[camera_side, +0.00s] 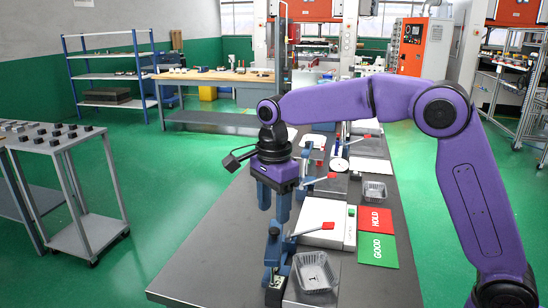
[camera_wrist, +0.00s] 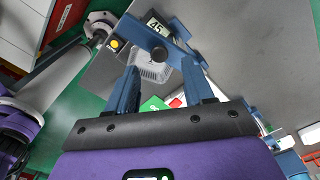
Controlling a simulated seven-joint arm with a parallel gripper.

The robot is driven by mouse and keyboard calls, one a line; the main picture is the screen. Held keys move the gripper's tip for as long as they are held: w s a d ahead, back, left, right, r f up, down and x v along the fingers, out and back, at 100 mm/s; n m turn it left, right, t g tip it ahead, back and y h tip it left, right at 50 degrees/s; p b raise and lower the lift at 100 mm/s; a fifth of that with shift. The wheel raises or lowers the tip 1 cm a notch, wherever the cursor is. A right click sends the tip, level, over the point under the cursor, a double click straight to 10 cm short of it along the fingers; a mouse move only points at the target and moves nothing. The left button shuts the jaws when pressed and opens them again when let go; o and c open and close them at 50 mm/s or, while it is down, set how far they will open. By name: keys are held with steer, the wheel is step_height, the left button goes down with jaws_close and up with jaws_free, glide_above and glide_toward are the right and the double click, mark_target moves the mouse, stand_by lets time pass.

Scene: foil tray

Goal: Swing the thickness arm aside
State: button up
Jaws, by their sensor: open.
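My gripper (camera_side: 274,213) points down above the near end of the bench. Its two blue fingers are apart with nothing between them in the wrist view (camera_wrist: 160,66). A blue fixture (camera_side: 274,250), which looks like the thickness arm, stands just below the fingertips, left of the foil tray (camera_side: 314,272). I cannot tell whether the fingers touch it. In the wrist view a blue arm (camera_wrist: 178,33) with a black knob and a display reading 45 (camera_wrist: 156,27) crosses just beyond the fingertips, over part of the foil tray (camera_wrist: 152,74).
A red-tipped lever (camera_side: 312,229) extends right, near a white box (camera_side: 320,213). Red HOLD (camera_side: 375,220) and green GOOD (camera_side: 378,250) cards lie right of it. Another blue fixture (camera_side: 308,170) and a small empty tray (camera_side: 375,191) stand farther back. The bench's left side is clear.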

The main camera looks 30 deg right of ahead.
mark_target(274, 230)
step_height(274, 230, up, 13)
stand_by(0.5)
steer(key=shift+f, duration=0.1)
stand_by(0.4)
steer(key=s+d+f+n, duration=0.6)
steer(key=s+n, duration=0.3)
steer(key=s, duration=0.2)
steer(key=s+d+f+n, duration=0.6)
steer(key=s+n, duration=0.4)
steer(key=s, duration=0.1)
steer(key=s+d+f+n, duration=0.6)
steer(key=s+n, duration=0.3)
steer(key=s, duration=0.2)
steer(key=shift+s+d+f+n, duration=0.15)
steer(key=shift+s+d+n, duration=0.15)
steer(key=shift+n, duration=0.1)
